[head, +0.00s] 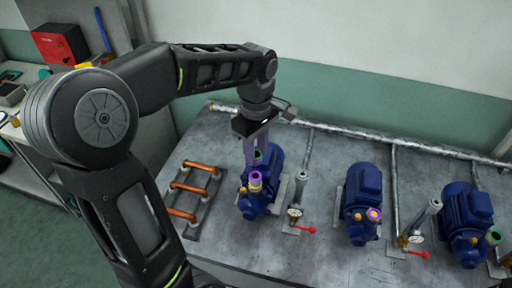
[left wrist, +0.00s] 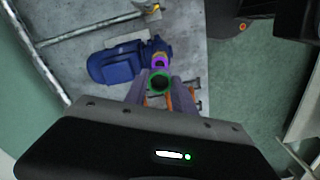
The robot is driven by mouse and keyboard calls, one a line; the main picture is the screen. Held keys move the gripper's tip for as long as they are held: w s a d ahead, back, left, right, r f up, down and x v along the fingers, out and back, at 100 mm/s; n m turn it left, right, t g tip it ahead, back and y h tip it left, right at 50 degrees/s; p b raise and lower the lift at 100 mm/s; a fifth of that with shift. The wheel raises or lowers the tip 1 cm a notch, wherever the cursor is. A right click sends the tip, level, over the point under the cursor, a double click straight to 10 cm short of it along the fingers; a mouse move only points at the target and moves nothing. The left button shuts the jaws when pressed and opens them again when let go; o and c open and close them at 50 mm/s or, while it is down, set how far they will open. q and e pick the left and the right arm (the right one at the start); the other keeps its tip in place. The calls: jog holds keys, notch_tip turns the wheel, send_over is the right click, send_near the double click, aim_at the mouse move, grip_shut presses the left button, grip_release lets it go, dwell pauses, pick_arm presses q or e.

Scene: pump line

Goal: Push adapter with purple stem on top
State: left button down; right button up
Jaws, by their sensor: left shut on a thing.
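My left gripper (head: 257,160) reaches down over the left blue pump (head: 262,195) with its fingers closed on a dark adapter with a green ring (head: 259,154). In the left wrist view the green-ringed adapter (left wrist: 159,81) sits between the fingertips of the left gripper (left wrist: 161,92). A purple ring-shaped piece (head: 255,178) with yellow below it stands on the left pump, just in front of the fingers. The purple piece also shows in the left wrist view (left wrist: 160,61), right beside the green ring. I cannot tell whether the two touch. My right gripper is not in view.
A middle pump (head: 364,190) carries a purple-ended port (head: 375,214); a right pump (head: 466,211) has a green-ended port (head: 494,236). Gauges with red valve handles (head: 302,229) stand between pumps. Copper pipes (head: 184,190) lie left. A silver pipe runs along the bench's back.

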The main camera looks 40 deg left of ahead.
aim_at(256, 163)
pick_arm(q)
jog(key=shift+f+b, duration=1.55)
jog(key=shift+f, duration=0.75)
jog(key=shift+f+b, duration=0.5)
jog(key=shift+f, duration=0.15)
dwell(0.4)
jog(key=c, duration=1)
grip_release()
jog(key=shift+o, duration=0.2)
jog(key=shift+r+p, duration=2.35)
jog(key=shift+r, duration=0.65)
